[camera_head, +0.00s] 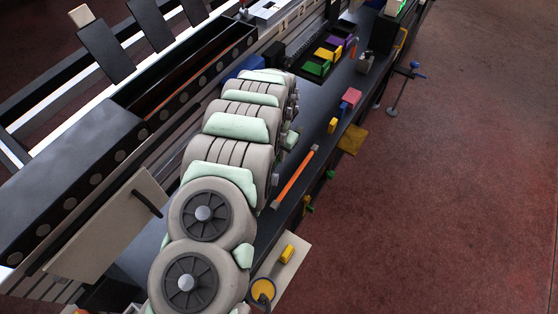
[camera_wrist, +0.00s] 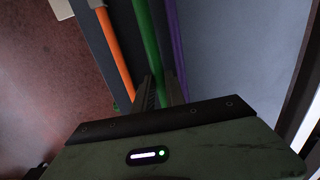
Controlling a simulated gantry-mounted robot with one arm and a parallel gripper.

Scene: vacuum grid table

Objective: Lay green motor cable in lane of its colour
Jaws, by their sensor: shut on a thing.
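The green motor cable (camera_wrist: 147,40) runs lengthwise through the wrist view as a straight green strand. My gripper (camera_wrist: 161,88) is shut on it, with one finger on each side of the strand. The green cable lies between an orange strand (camera_wrist: 110,52) on the left and a purple strand (camera_wrist: 178,50) on the right, roughly parallel to both. In the head view my arm hides the gripper and the green cable. The orange strand (camera_head: 295,178) lies there on the dark table edge. I cannot make out a green lane.
A dark tray (camera_head: 292,68) with green, yellow and purple blocks (camera_head: 341,42) sits farther along the table. A pale plate (camera_head: 292,262) with a yellow block is at the near end. Red floor lies to the right.

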